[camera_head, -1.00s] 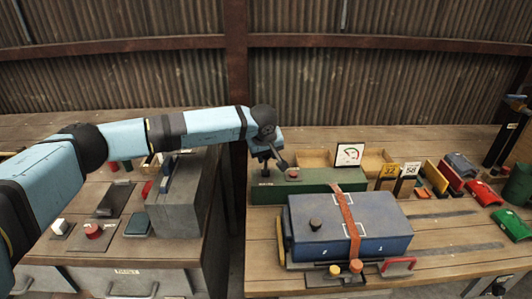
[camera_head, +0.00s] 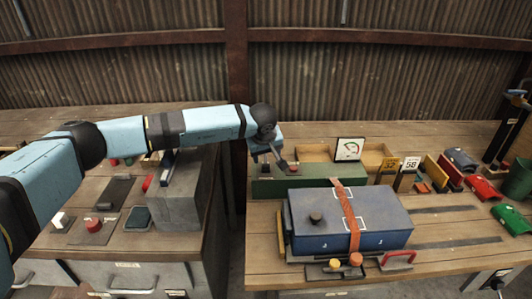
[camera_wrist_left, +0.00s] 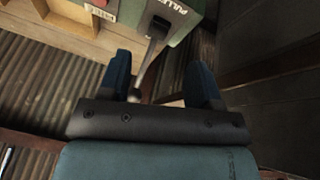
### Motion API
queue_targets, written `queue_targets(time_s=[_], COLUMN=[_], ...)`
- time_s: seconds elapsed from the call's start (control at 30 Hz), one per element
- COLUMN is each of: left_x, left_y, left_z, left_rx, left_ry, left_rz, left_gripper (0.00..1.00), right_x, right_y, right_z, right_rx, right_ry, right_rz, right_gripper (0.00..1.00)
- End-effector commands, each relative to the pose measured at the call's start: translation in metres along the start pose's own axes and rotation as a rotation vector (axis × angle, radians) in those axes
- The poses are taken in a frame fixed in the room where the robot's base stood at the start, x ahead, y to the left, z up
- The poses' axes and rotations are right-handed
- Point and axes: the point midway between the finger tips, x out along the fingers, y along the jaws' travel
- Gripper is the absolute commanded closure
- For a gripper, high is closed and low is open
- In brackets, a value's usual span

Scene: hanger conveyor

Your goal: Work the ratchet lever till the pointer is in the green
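The ratchet lever (camera_wrist_left: 152,50) is a dark rod with a rounded end, coming out of a green housing (camera_head: 318,177) with a label beginning "PULL". In the left wrist view it runs down into the gap between my left gripper's fingers (camera_wrist_left: 161,85). The fingers are apart, and I see no firm grip on the rod. In the head view my left gripper (camera_head: 268,160) is at the left end of the green housing. The gauge (camera_head: 349,149) is a white dial behind the housing; its pointer is too small to read against the coloured marks. My right gripper is out of view.
A blue case (camera_head: 375,222) with an orange strap (camera_head: 346,210) stands in front of the housing. A grey block (camera_head: 182,200) stands on the left bench, across a gap. Number cards (camera_head: 411,164) and coloured bins (camera_head: 481,189) are to the right.

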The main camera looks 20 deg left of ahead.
Motion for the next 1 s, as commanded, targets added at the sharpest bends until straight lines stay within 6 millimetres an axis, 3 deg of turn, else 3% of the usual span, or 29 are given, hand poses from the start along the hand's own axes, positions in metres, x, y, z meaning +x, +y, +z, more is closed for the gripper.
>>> queue_targets(time_s=[0.27, 0.7, 1.0], left_x=[-0.011, -0.103, -0.137], left_y=[0.002, 0.000, -0.001], left_z=[-0.002, -0.001, -0.001], left_rx=[0.000, 0.000, 0.000], left_ry=[0.003, 0.003, 0.001], left_rz=[0.006, 0.004, 0.002], left_gripper=[0.42, 0.42, 0.42], right_x=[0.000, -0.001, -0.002], right_y=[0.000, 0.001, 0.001], right_z=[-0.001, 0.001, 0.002], right_rx=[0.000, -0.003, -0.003], right_ry=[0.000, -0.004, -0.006], right_rz=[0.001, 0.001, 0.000], right_gripper=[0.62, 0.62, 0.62])
